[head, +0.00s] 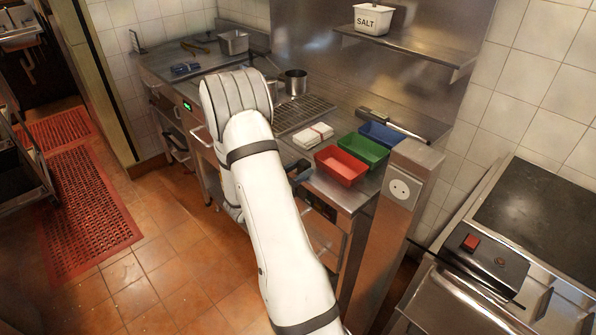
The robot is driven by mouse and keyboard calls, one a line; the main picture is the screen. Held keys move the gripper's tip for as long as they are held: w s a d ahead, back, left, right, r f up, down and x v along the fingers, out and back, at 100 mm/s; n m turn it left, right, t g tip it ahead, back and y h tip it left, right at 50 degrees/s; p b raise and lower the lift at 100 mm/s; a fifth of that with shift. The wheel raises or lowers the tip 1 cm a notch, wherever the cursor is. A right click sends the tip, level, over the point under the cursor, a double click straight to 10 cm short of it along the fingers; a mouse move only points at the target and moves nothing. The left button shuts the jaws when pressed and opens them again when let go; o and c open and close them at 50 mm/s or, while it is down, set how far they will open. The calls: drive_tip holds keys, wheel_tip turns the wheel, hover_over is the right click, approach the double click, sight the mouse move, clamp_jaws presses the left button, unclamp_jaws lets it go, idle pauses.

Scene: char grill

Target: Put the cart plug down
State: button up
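My white arm reaches up from the bottom middle, and its far part bends down out of sight behind the nearer link. A dark piece (298,172) shows at the right edge of my arm, by the front of the steel counter (322,190). It may be part of my gripper, but its fingers cannot be made out. I cannot make out the cart plug; my arm may hide it. A round wall socket (400,188) sits on the steel post (378,240) right of the counter, with nothing plugged into it.
Red (341,166), green (363,150) and blue (381,134) trays stand on the counter beside folded white cloths (312,136) and a grill grate (303,113). A griddle unit (540,220) stands at right. The tiled floor (165,265) left of my arm is open, with a red mat (85,210).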

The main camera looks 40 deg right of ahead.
drive_tip(key=o, duration=0.4)
